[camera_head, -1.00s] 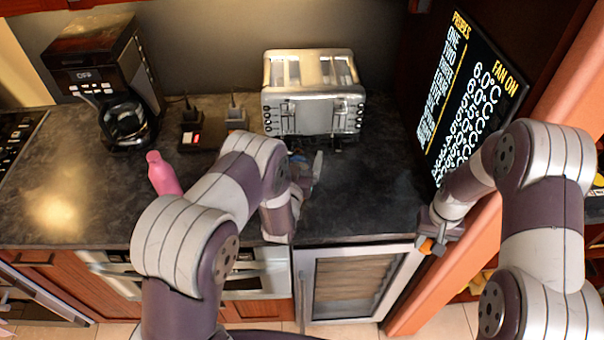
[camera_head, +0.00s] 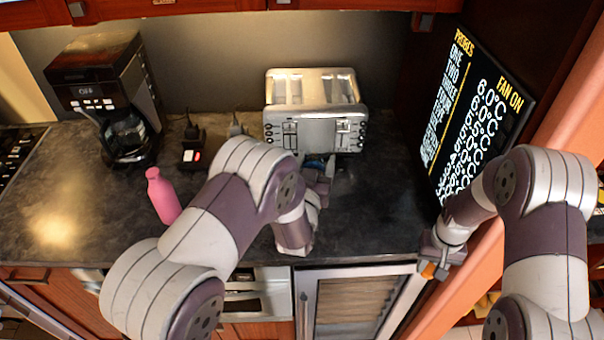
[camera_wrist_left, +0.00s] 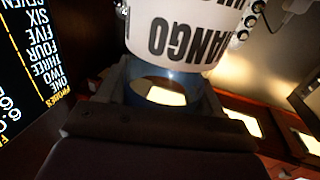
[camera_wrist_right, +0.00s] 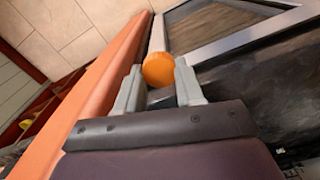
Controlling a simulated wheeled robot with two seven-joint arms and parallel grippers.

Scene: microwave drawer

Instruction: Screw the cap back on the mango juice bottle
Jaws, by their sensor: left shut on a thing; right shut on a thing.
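The mango juice bottle (camera_wrist_left: 185,35) has a white label with "ANGO" in dark letters and a bluish clear part below it. It fills the top of the left wrist view, between the fingers of my left gripper (camera_wrist_left: 165,92), which is shut on it. In the head view my left gripper (camera_head: 322,176) is over the counter in front of the toaster, and my arm hides most of the bottle. The orange cap (camera_wrist_right: 158,70) is between the fingertips of my right gripper (camera_wrist_right: 160,88), which is shut on it. In the head view the cap (camera_head: 428,270) shows near the counter's right front edge.
A silver toaster (camera_head: 315,118) stands at the back of the dark counter (camera_head: 375,205). A pink bottle (camera_head: 162,198) and a coffee maker (camera_head: 105,90) stand to the left. A display panel (camera_head: 475,120) and an orange-brown post (camera_head: 560,110) bound the right side.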

